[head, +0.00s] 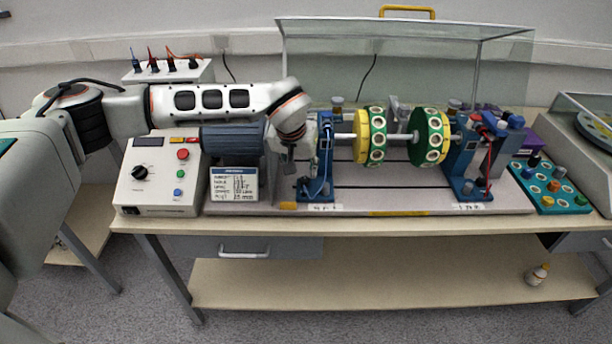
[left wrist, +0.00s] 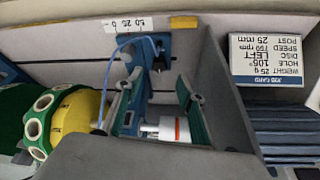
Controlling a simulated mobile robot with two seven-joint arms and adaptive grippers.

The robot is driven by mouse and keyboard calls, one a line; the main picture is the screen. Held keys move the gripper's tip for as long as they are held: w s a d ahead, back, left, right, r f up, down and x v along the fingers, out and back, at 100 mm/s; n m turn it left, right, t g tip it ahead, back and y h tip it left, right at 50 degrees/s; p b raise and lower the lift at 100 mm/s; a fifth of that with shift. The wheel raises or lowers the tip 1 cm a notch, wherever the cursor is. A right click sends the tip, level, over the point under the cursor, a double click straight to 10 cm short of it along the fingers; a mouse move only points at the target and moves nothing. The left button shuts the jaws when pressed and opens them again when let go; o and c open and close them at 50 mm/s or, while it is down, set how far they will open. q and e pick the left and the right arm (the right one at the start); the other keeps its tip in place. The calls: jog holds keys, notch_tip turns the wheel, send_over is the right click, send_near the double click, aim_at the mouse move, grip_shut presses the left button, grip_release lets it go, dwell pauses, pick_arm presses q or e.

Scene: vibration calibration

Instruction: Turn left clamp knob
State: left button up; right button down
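The left blue support post (head: 325,150) stands on the bench rig beside the yellow-green disc (head: 369,137). In the left wrist view, a small dark knob (left wrist: 158,64) sits on the post's blue foot (left wrist: 155,45); it looks like the left clamp knob. My left gripper (head: 290,160) points down just left of the post, partly hiding its fingers in the head view. In the left wrist view, the fingers (left wrist: 160,105) with green pads are apart, with the knob beyond their tips. A white cylinder with an orange band (left wrist: 170,128) shows between them. I see no contact with the knob. My right gripper is out of view.
The blue-grey motor (head: 233,138) and control box (head: 157,175) stand left of the post. A job card (head: 234,184) stands before the motor. A second disc (head: 430,137) and right post (head: 465,155) are farther right. A clear raised cover (head: 400,60) stands behind.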

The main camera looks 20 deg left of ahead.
aim_at(304, 180)
pick_arm(q)
jog(key=shift+x, duration=3.1)
grip_shut()
